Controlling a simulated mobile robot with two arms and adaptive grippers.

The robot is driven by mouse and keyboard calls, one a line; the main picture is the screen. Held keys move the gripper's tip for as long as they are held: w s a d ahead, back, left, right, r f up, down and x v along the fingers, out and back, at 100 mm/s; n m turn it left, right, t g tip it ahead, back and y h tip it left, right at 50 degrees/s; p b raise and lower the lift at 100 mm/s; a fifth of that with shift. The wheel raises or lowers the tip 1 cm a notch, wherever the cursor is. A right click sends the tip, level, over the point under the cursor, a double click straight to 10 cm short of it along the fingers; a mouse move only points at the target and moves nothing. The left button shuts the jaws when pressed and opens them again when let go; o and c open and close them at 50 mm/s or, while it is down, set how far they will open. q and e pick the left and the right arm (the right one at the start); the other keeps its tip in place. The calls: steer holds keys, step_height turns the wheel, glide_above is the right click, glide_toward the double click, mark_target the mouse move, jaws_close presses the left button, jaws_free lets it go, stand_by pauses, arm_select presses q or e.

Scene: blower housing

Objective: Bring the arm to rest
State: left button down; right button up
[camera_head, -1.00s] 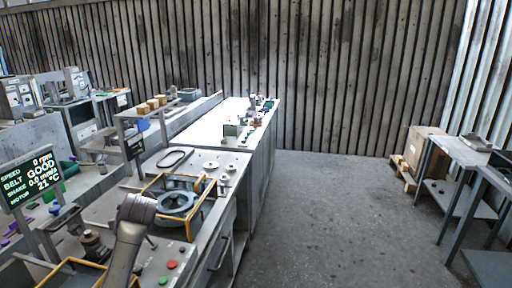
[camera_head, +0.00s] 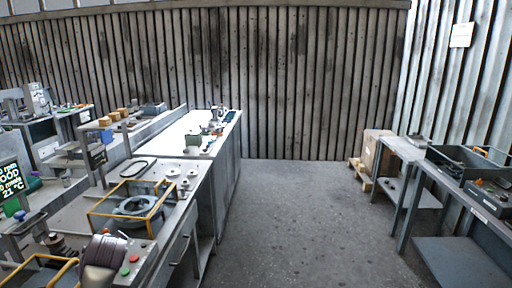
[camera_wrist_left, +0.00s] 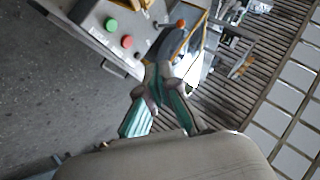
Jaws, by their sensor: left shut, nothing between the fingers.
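My left gripper (camera_wrist_left: 160,78) shows in the left wrist view. Its teal-padded fingers come together at the tips and hold nothing. It hangs in the air near the workbench edge, with a green button (camera_wrist_left: 111,24) and a red button (camera_wrist_left: 127,41) beyond it. The left fingers cannot be made out there. My right arm and gripper are in neither view.
A yellow-framed fixture with a round grey housing (camera_head: 134,207) sits on the left bench. A white-topped bench (camera_head: 181,136) stands behind it. Shelves with a dark tray (camera_head: 462,161) and a cardboard box (camera_head: 376,152) are at right. The grey floor (camera_head: 300,220) between is clear.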

arm_select(q)
steer(key=s+d+f+g+h, duration=0.1)
steer(key=s+d+f+h, duration=0.1)
steer(key=s+d+f, duration=0.65)
steer(key=s+d+f+g+h, duration=0.1)
steer(key=s+d+f+g, duration=0.15)
steer(key=s+f, duration=0.6)
steer(key=s+d+r+n+g+h, duration=0.15)
steer(key=s+d, duration=0.25)
steer(key=s, duration=0.8)
steer(key=s+d+n+g+h, duration=0.15)
steer(key=s+d, duration=0.25)
steer(key=s, duration=0.7)
step_height(320, 180, down, 31)
steer(key=s+b, duration=0.2)
steer(key=b, duration=0.2)
steer(key=s+a+f+g+b, duration=0.2)
steer(key=s+f, duration=1.4)
steer(key=f, duration=0.2)
steer(key=shift+s+a+m, duration=0.2)
steer(key=shift+a+m, duration=0.05)
steer(key=shift+m, duration=0.15)
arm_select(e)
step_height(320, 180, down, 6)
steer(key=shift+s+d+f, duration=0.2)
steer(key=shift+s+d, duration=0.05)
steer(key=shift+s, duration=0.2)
